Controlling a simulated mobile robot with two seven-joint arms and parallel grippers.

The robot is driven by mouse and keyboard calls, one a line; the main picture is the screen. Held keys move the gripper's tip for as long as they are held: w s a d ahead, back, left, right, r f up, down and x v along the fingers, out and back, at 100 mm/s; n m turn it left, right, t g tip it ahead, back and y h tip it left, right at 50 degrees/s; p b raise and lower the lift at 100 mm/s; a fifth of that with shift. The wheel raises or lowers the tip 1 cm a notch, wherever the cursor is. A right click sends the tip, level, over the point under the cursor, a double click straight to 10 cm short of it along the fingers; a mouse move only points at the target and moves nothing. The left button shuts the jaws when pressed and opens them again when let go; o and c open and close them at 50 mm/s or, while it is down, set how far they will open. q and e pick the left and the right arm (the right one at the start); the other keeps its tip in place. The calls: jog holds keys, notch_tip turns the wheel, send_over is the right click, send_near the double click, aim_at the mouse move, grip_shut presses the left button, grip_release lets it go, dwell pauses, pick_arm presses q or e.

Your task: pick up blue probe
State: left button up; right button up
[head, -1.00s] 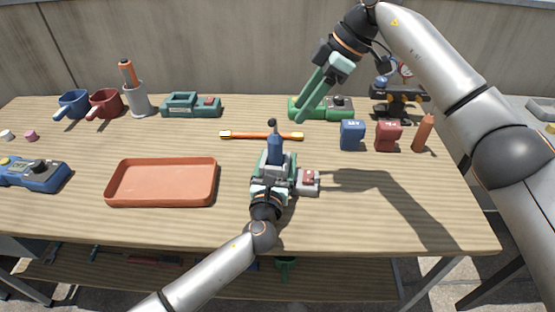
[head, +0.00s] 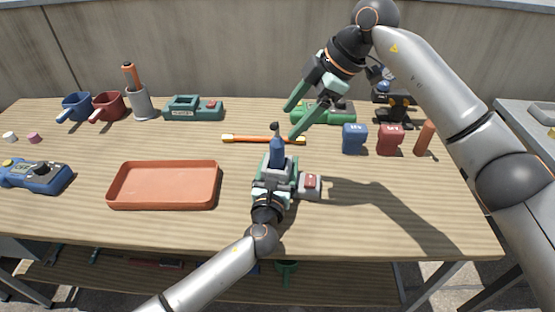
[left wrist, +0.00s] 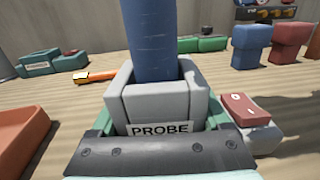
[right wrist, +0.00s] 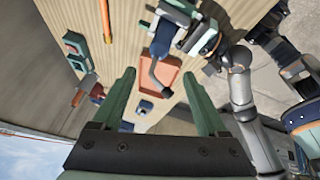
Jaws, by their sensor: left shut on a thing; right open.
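The blue probe (head: 277,152) stands upright in a grey holder marked PROBE, with a thin dark stalk on top. The probe also shows in the left wrist view (left wrist: 150,40) and the right wrist view (right wrist: 164,38). My left gripper (head: 272,180) is shut on the grey holder (left wrist: 160,103), its green fingers at the holder's sides. A grey box with a red switch (head: 310,184) sits at the holder's right. My right gripper (head: 291,121) is open and empty, above and behind the probe, apart from it.
An orange tray (head: 114,192) lies left of the holder. An orange-handled tool (head: 262,139) lies behind the probe. Blue (head: 353,139) and red (head: 389,140) blocks stand to the right. Green cases and mugs line the back. The front right tabletop is clear.

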aim_at(281, 153)
jog(key=s+a+r+n+y, duration=0.35)
jog(key=s+a+y, duration=0.45)
jog(key=s+y, duration=0.4)
jog(key=w+d+f+m+t+h, duration=0.4)
jog(key=d+f+m+t+h, duration=0.3)
jog(key=d+f+m+t, duration=0.75)
jog(key=shift+m+g, duration=0.75)
jog(key=shift+m, duration=0.15)
jog(key=x, duration=0.4)
jog(key=s+a+x, duration=0.1)
jog(key=x, duration=0.4)
jog(key=r+x, duration=0.1)
jog(key=x, duration=0.3)
jog(key=shift+w+a+r, duration=0.1)
jog(key=shift+a, duration=0.5)
